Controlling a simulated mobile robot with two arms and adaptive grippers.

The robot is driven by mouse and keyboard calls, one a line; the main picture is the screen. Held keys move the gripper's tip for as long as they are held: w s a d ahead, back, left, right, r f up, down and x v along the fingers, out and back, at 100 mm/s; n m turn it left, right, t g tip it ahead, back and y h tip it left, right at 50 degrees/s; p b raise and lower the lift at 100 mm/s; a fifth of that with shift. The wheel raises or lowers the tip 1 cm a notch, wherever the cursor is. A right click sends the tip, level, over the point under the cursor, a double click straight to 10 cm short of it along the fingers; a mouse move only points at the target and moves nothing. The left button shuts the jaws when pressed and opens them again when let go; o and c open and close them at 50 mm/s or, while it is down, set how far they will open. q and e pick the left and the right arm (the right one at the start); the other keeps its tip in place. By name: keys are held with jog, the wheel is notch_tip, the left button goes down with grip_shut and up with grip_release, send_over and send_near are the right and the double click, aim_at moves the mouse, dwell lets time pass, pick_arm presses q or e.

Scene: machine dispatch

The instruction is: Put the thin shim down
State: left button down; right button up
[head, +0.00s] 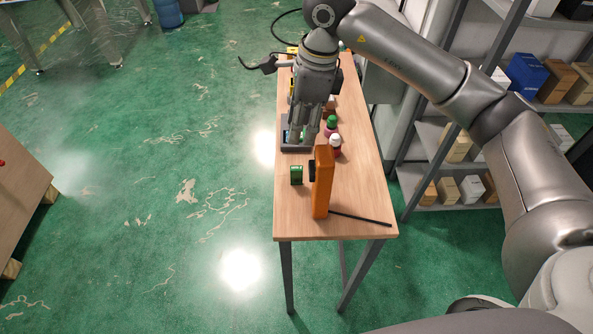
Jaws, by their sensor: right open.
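My right gripper (303,137) points down over a dark grey tray (295,149) on the wooden table. Its fingers are open, with the tips low at the tray. I cannot make out the thin shim; it may be hidden by the fingers or too small to tell. A bit of blue and green shows inside the tray beside the fingers. My left gripper is not in view.
On the wooden table (350,195) stand an upright orange device (322,185), a small green block (296,175), a green-capped bottle (331,122) and a white-capped bottle (335,142). A thin black rod (365,220) lies at the near end. Shelves with boxes (471,188) are at right.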

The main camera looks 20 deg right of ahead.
jog(key=p, duration=0.2)
send_over(297, 167)
jog(key=f, duration=0.5)
jog(key=d+f, duration=0.1)
jog(key=f, duration=0.1)
jog(key=shift+s+f, duration=0.2)
jog(key=shift+f, duration=0.05)
jog(key=f, duration=0.2)
jog(key=f+p, duration=0.1)
jog(key=f, duration=0.1)
jog(key=a+f, duration=0.1)
jog(key=f, duration=0.1)
jog(key=shift+w, duration=0.1)
jog(key=shift+f, duration=0.45)
grip_shut()
